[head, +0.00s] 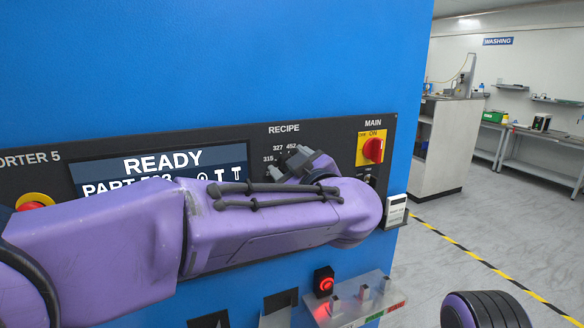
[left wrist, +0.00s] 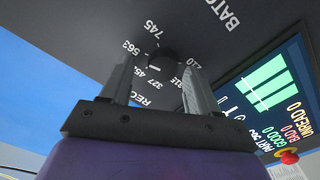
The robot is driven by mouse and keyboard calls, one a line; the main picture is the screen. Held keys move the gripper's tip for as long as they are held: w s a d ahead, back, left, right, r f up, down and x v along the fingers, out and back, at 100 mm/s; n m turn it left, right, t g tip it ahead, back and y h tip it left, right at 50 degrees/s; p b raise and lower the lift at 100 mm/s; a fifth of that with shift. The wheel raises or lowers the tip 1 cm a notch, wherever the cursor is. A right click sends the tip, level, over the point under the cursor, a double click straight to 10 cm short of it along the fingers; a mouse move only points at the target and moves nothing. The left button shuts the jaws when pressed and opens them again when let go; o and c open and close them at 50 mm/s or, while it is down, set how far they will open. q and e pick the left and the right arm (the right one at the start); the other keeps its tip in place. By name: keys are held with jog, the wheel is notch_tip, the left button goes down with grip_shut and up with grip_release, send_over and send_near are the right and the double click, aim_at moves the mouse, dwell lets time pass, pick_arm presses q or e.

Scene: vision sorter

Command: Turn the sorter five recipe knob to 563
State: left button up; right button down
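The recipe knob (left wrist: 160,58) is a small dark round knob with a short white mark, ringed by white numbers on the black panel. In the left wrist view 745, 563, 327 and 210 can be read around it; which number the mark points at is unclear. My left gripper (left wrist: 160,72) is open, one finger on each side of the knob with a gap showing on both sides. In the head view my left gripper (head: 305,162) is at the RECIPE dial, and my arm hides the knob and most of its numbers. My right gripper is out of view.
The sorter's display (head: 160,165) reads READY, partly hidden by my arm. Right of the dial is the MAIN red switch (head: 373,150) on a yellow plate. A red-lit button (head: 324,282) and a small shelf (head: 357,300) are below. Open floor lies to the right.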

pick_arm(q)
jog(key=shift+f, duration=0.2)
jog(key=b+v, duration=0.4)
jog(key=v, duration=0.6)
jog(key=shift+s+b, duration=0.2)
jog(key=shift+b, duration=0.2)
jog(key=shift+r, duration=0.1)
